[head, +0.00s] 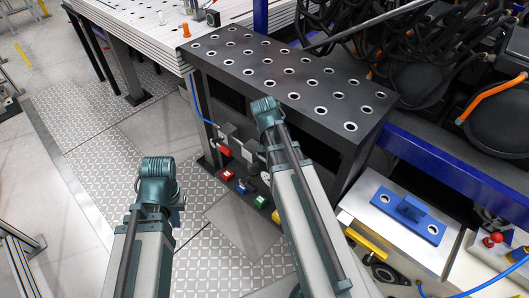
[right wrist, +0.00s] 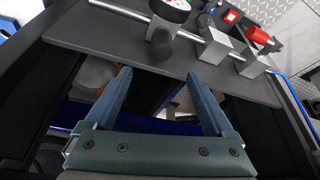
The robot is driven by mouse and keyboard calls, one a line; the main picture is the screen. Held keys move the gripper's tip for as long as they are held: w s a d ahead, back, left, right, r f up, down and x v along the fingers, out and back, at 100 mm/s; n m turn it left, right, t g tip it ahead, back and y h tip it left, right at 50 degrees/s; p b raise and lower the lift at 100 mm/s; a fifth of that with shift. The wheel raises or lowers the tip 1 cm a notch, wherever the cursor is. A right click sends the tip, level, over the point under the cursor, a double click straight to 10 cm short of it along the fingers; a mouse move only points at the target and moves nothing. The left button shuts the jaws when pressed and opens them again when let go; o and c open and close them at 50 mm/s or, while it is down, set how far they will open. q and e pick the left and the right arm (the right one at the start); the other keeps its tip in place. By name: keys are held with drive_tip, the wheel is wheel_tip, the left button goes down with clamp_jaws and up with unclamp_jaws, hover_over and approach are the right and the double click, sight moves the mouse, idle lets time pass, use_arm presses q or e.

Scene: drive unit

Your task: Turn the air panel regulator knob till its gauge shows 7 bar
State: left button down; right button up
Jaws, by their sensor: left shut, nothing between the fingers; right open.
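In the right wrist view, the air panel (right wrist: 225,84) is a grey plate with a metal pipe across it. A dark round regulator knob (right wrist: 160,46) sits on the pipe. The gauge (right wrist: 172,8) above it is cut by the top edge, so its reading cannot be told. My right gripper (right wrist: 161,88) is open and empty, its fingers pointing toward the panel, just short of the knob in the picture. In the head view, my right arm's end covers the knob and gauge. My left gripper (head: 158,168) is shut and empty, low at left, away from the panel.
Colored boxes (head: 242,186) lie below. Floor at left is clear.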

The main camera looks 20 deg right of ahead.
drive_tip(key=shift+w, duration=0.2)
drive_tip(key=shift+d+f, duration=0.1)
drive_tip(key=shift+f, duration=0.05)
drive_tip(key=b+x, duration=1.2)
drive_tip(key=x, duration=0.1)
drive_tip(key=shift+w+f+b, duration=0.15)
drive_tip(key=shift+f+b, duration=0.1)
drive_tip(key=shift+b, duration=0.15)
